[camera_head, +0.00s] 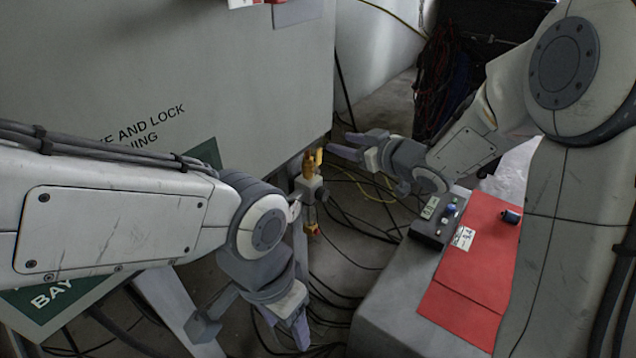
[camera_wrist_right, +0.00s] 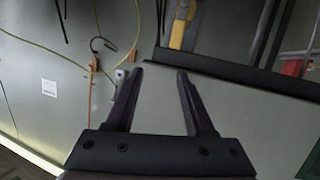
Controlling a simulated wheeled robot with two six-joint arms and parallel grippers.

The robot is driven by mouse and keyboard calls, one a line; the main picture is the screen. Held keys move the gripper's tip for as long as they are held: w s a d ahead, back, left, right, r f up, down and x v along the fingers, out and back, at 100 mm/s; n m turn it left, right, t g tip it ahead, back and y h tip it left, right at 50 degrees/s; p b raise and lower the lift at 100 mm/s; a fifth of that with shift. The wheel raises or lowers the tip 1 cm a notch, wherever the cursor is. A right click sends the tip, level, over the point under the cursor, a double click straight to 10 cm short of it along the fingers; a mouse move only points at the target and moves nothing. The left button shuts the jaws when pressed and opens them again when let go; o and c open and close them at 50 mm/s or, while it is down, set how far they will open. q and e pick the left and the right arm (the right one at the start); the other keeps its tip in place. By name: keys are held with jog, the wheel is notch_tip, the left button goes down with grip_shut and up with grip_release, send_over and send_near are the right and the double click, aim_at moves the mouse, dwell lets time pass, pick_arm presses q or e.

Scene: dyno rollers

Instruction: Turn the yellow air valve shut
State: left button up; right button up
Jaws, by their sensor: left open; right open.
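The yellow air valve (camera_head: 309,166) stands upright on a small grey fitting, beside the lower right corner of the large grey cabinet. Its small yellow handle shows at the top; I cannot tell its exact angle. My right gripper (camera_head: 347,143) is open just right of the valve, its fingers pointing left toward it, apart from it as far as I can tell. In the right wrist view its open jaws (camera_wrist_right: 160,76) have nothing between them. My left gripper (camera_head: 253,328) is open and empty, low in front of the cabinet and below the valve, pointing down.
A grey cabinet (camera_head: 230,75) with printed lettering fills the upper left. Black cables (camera_head: 345,255) lie tangled on the floor. At right, a grey surface (camera_head: 390,315) carries a red sheet (camera_head: 480,270) and a control box (camera_head: 432,228) with knobs.

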aim_at(320, 157)
notch_tip(320, 157, down, 7)
jog(key=s+d+n+g+y+b, duration=0.1)
jog(key=d+n+y+b, duration=0.1)
jog(key=y+b, duration=0.4)
pick_arm(q)
notch_tip(320, 157, down, 9)
jog(key=shift+f+b, duration=0.15)
jog(key=shift+b, duration=0.15)
pick_arm(e)
jog(key=x, duration=0.9)
jog(key=shift+w+a+r, duration=0.15)
jog(key=shift+w+a, duration=0.15)
grip_shut()
